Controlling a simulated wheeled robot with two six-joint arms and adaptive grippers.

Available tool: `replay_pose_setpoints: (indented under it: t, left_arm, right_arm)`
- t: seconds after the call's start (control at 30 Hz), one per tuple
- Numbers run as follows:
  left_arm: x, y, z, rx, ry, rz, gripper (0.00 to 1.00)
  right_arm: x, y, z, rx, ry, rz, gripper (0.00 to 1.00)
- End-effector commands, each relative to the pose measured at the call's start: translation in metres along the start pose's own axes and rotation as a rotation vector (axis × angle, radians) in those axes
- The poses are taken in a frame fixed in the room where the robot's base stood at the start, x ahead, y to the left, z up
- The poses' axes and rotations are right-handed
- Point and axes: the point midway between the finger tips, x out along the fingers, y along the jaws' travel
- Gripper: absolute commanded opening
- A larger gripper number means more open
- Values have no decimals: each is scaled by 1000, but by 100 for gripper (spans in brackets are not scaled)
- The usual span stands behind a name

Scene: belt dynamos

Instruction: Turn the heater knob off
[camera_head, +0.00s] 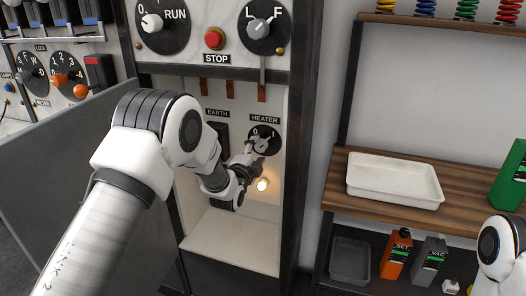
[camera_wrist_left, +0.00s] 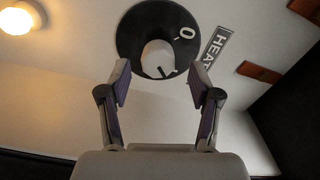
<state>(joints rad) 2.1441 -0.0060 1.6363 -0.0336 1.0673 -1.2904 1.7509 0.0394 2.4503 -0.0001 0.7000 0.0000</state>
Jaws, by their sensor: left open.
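The heater knob (camera_head: 261,146) is a pale knob on a round black dial under the HEATER label, inside the open cabinet. The wrist view shows the knob (camera_wrist_left: 158,57) with a 0 mark beside it on the dial. I cannot tell surely which mark it points to. My left gripper (camera_head: 254,152) is open in front of the dial and partly hides it. In the wrist view its fingers (camera_wrist_left: 160,82) are spread to either side of the knob's lower part, and contact is not clear. My right gripper is out of view.
A lit lamp (camera_head: 262,184) glows below the dial and also shows in the wrist view (camera_wrist_left: 18,18). Cabinet posts border the opening. Above are the red STOP button (camera_head: 214,38) and two larger dials. A white tray (camera_head: 394,180) sits on the shelf at right.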

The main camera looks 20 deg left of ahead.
Motion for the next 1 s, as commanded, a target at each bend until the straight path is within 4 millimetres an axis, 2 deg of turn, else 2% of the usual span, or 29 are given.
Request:
replay_pose_setpoints:
  t: [0.1,0.2,0.47,0.5,0.67,1.0]
  left_arm:
    - [23,1,0,-1,0,-1,63]
    - [35,1,0,-1,0,1,63]
    - [40,2,0,-1,-1,4,63]
    - [40,2,0,-1,-1,3,60]
    - [40,2,0,-1,-1,4,3]
    - [40,2,1,-17,-2,4,3]
  right_arm:
    - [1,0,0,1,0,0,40]
    - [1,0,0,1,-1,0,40]
    - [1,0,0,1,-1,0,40]
    - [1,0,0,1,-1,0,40]
    - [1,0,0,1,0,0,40]
    - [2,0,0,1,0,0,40]
